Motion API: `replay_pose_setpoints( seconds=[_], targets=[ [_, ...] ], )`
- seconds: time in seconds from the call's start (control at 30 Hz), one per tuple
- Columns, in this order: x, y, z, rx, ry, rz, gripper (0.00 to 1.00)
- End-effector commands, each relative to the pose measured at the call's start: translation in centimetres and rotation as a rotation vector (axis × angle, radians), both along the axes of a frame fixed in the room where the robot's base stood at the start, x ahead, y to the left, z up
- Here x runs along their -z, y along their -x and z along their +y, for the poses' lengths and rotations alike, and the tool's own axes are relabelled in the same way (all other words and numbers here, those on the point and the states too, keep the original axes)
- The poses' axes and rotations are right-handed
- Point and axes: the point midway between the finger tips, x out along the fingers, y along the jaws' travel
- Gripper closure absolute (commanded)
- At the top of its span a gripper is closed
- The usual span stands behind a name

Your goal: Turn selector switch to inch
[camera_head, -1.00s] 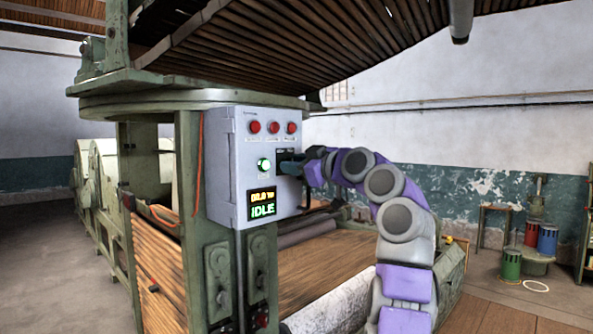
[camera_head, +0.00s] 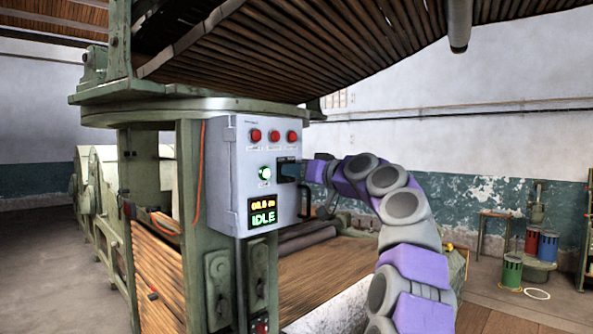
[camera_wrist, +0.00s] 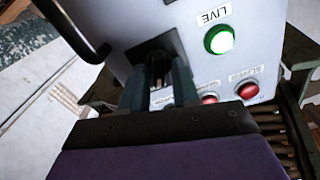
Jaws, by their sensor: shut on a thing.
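The grey control box (camera_head: 229,180) hangs on a green machine post. The selector switch sits on a dark plate (camera_head: 286,160) at the right of its front face, mostly hidden by my gripper (camera_head: 288,172). In the wrist view, which is upside down, my gripper (camera_wrist: 157,88) has its two dark fingers on either side of the dark switch knob (camera_wrist: 157,66), shut on it. The knob's pointing direction and the plate's labels cannot be read. The lit green LIVE lamp (camera_head: 264,173) is beside it. The display (camera_head: 262,213) reads IDLE in green under an amber line.
Three red buttons (camera_head: 274,136) line the top of the box. A dark door handle (camera_head: 306,200) stands out at its right edge, close below my gripper. A slatted wooden apron (camera_head: 300,50) slopes overhead. Coloured tins (camera_head: 512,270) stand far right, with open floor near them.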

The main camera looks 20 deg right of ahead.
Motion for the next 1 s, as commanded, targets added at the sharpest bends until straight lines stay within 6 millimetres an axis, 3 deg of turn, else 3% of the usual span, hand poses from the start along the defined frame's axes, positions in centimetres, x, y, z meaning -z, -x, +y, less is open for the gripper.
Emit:
replay_pose_setpoints(
  seconds=[0.5,1.0],
  targets=[
    [-0.34,-0.02,-0.17,-0.001,-0.389,0.139,1.0],
    [0.2,-0.19,-0.32,0.001,-0.522,0.19,1.0]
  ],
)
